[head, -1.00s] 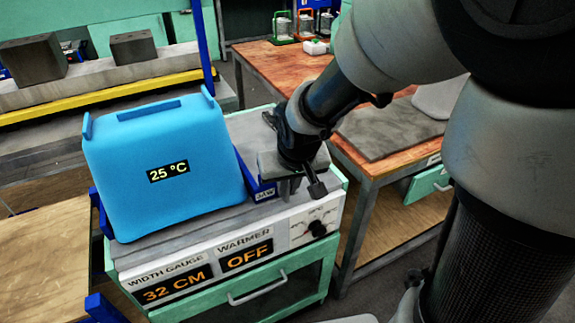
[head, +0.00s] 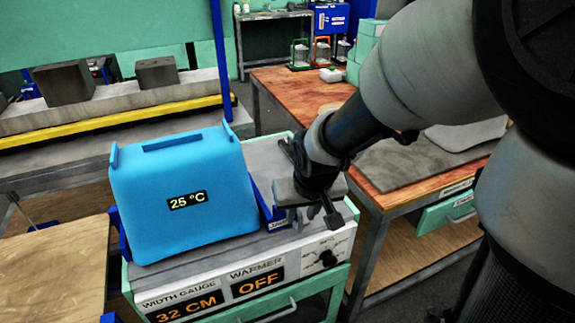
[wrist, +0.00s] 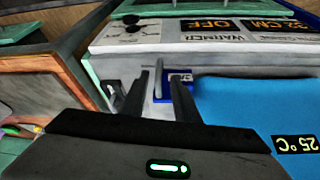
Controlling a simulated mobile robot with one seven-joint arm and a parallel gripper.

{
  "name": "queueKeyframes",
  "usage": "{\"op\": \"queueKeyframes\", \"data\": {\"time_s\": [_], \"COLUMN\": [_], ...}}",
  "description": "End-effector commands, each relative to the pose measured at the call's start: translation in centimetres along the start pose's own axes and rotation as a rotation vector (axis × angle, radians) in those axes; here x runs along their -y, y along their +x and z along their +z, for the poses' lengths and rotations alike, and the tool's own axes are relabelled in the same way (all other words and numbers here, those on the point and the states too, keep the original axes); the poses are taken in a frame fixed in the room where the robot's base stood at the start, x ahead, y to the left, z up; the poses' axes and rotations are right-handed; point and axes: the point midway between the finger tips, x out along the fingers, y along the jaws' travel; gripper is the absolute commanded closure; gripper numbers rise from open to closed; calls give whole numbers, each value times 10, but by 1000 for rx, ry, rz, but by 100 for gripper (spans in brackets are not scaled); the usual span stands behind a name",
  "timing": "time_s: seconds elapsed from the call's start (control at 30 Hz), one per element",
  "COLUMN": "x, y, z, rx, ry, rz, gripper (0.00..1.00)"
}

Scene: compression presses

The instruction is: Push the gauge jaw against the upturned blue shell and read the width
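The upturned blue shell (head: 150,225) stands on the width gauge bench, with a "25 °C" label on its front. It also fills the right of the wrist view (wrist: 245,105). The dark blue gauge jaw (head: 266,204) is at the shell's right side; I cannot tell whether they touch. My gripper (head: 303,214) is low over the bench, just right of the jaw, and partly hides it. In the wrist view my gripper's (wrist: 160,95) fingers are apart, with a grey upright handle (wrist: 158,82) between them and visible gaps beside it. The width gauge display (head: 187,307) reads 32 CM.
The warmer display (head: 257,282) reads OFF, with a black knob (head: 328,258) to its right. A wooden-topped workbench (head: 285,88) stands behind to the right. A wooden table (head: 55,270) is at left. A press with a yellow bar (head: 110,118) is behind.

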Motion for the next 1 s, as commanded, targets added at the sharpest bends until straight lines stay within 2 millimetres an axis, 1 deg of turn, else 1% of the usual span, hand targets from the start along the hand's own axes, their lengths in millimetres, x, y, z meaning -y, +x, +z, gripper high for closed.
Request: {"op": "queueKeyframes", "data": {"time_s": [0.03,0.3,0.5,0.6,0.7,0.8,1.0], "x": [0,0,1,1,1,0,1], "y": [-23,-80,-116,-127,-134,-137,-136], "z": [-4,-4,-4,-2,-1,-1,0], "rx": [-1,-1,-1,0,0,0,0], "ry": [-1,-1,-1,-2,-1,0,0], "rz": [1,0,0,0,0,-1,-1], "gripper": [72,72,72,72,72,72,72]}}
